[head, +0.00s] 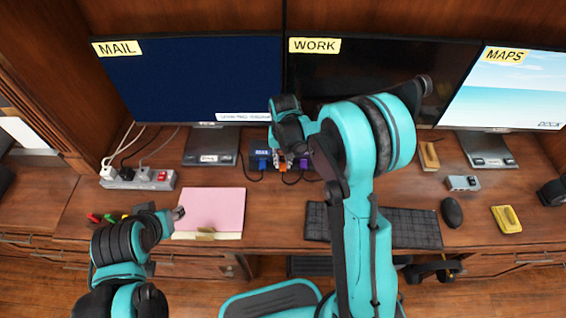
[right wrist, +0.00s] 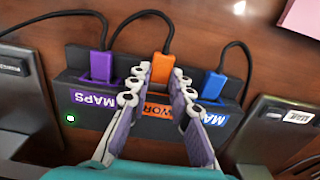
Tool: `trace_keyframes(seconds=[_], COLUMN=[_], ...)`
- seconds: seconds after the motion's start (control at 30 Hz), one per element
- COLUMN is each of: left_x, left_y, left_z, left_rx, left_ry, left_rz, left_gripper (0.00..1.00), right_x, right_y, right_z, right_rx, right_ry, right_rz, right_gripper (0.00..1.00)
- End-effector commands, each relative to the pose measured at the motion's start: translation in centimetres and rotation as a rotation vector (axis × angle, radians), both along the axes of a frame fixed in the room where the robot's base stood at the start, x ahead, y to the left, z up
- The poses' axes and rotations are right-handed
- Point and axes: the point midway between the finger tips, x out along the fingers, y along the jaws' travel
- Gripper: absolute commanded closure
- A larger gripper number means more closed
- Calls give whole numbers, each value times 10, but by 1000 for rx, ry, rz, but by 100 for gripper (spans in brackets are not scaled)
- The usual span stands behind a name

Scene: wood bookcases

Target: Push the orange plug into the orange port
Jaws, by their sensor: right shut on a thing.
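A black hub with labelled ports (right wrist: 230,127) lies on the desk; it also shows in the head view (head: 258,146). The orange plug (right wrist: 163,66) stands at its middle port, above the partly hidden WORK label (right wrist: 157,110). My right gripper (right wrist: 161,72) is shut on the orange plug, one finger on each side. In the head view, the right gripper (head: 283,158) reaches down over the hub. The fingers hide the joint between plug and port, so I cannot tell how deep the plug sits. My left gripper (head: 179,213) is by the pink paper, its jaw opening unclear.
A purple plug (right wrist: 102,66) and a blue plug (right wrist: 212,86) sit close on either side of the orange one, with black cables trailing off. Monitor stands (right wrist: 275,130) flank the hub. A keyboard (head: 410,228), pink paper (head: 210,208) and power strip (head: 140,180) lie on the desk.

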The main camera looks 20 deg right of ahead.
Motion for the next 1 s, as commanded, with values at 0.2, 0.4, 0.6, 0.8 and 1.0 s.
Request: trace_keyframes(seconds=[0.2,0.4,0.6,0.8,1.0], left_x=[0,0,0,0,0], left_y=[0,0,0,0,0], left_z=[0,-1,-1,-1,-1], left_rx=[0,0,0,0,0], left_ry=[0,0,0,0,0], left_rz=[0,0,0,0,0], left_gripper=[60,60,60,60,60], right_x=[5,10,10,11,11], right_y=[-2,-3,-3,-3,-4], right_z=[0,0,0,0,18], right_rx=[0,0,0,-1,-1], right_ry=[0,0,-1,-2,-3], right_rz=[0,0,0,0,0], right_gripper=[100,100,56,56,56])
